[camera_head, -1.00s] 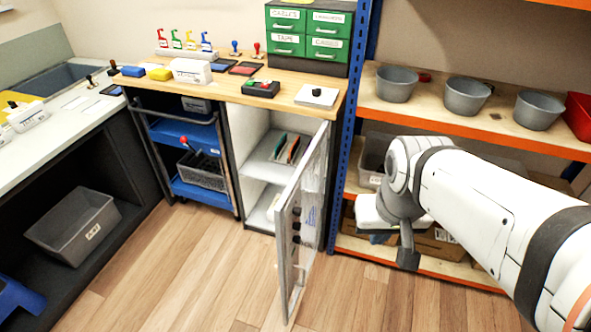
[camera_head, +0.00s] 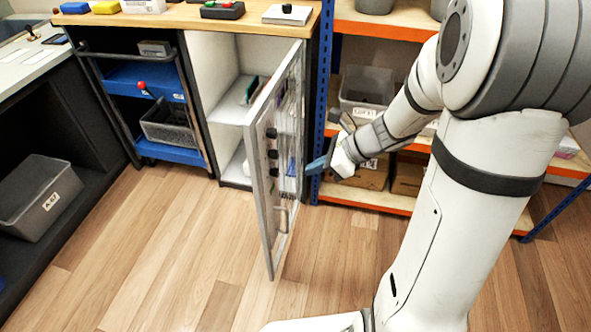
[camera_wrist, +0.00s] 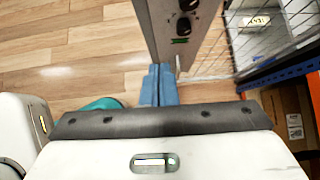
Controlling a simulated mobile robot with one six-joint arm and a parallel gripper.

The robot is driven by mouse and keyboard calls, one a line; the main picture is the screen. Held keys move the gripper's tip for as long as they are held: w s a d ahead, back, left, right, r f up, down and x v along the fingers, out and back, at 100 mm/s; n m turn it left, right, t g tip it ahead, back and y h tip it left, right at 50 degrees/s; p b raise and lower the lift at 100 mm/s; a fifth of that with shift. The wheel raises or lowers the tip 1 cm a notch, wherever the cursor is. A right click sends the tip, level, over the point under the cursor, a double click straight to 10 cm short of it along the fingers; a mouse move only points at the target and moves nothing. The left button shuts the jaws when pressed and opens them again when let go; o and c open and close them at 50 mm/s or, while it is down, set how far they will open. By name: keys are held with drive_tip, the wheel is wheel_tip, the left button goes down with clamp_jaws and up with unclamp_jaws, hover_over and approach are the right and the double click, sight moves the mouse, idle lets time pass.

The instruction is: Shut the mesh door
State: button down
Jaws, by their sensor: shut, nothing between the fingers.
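The mesh door (camera_head: 264,175) stands open, jutting out from the right side of the white cabinet (camera_head: 238,112) towards me. Its pale frame has several black knobs, and the shelves behind it are exposed. My gripper (camera_head: 314,166) has blue fingers, shut and empty, just right of the door, on its outer side. In the wrist view, my fingers (camera_wrist: 158,86) point at the door frame (camera_wrist: 175,35), overlapping its near end in the picture. I cannot tell whether they touch it.
An orange and blue shelf rack (camera_head: 365,203) stands close on the right, behind my arm. A blue trolley (camera_head: 170,152) with a grey basket is left of the cabinet. A grey bin (camera_head: 38,195) lies under the left counter. The wooden floor (camera_head: 150,255) before the door is clear.

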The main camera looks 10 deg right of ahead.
sight(265, 180)
drive_tip(key=shift+w+a+r+b+x, duration=0.1)
drive_tip(key=shift+a+r+b+x, duration=0.4)
drive_tip(key=shift+x, duration=1.45)
drive_tip(key=shift+w+a+r+b+x, duration=0.15)
drive_tip(key=shift+b+x, duration=0.5)
drive_tip(key=shift+x, duration=1.3)
drive_tip(key=shift+w+a+r+b+x, duration=0.1)
drive_tip(key=shift+a+r+b+x, duration=0.4)
drive_tip(key=shift+x, duration=1.5)
drive_tip(key=shift+w+d+f, duration=0.1)
drive_tip(key=shift+f, duration=0.05)
